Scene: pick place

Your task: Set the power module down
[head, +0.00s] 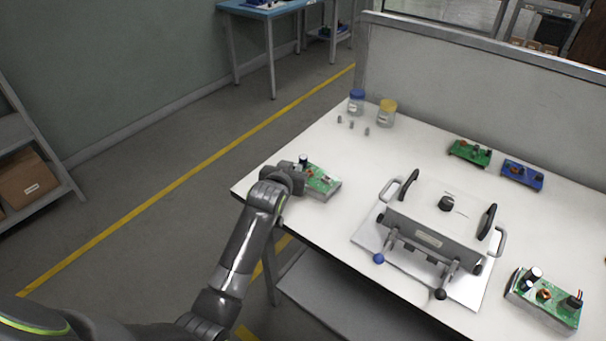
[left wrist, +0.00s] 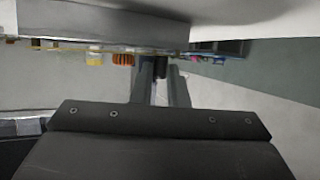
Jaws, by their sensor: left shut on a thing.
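A green circuit board module (head: 325,183) with a dark cylinder and small parts on top is at the left end of the white table (head: 420,142). I take it to be the power module. My left gripper (head: 300,178) is shut on its left side. In the left wrist view, the fingers (left wrist: 162,82) meet at the edge of the module (left wrist: 110,28), whose orange coil and yellow part show. I cannot tell whether its underside touches the table. My right gripper is not in view.
A grey test fixture (head: 428,222) with handles and levers stands mid-table. Another green board (head: 540,306) lies front right; a green (head: 470,152) and a blue board (head: 522,175) lie behind. Two jars (head: 387,116) stand at the back left, near small metal pieces. White tabletop is clear between them.

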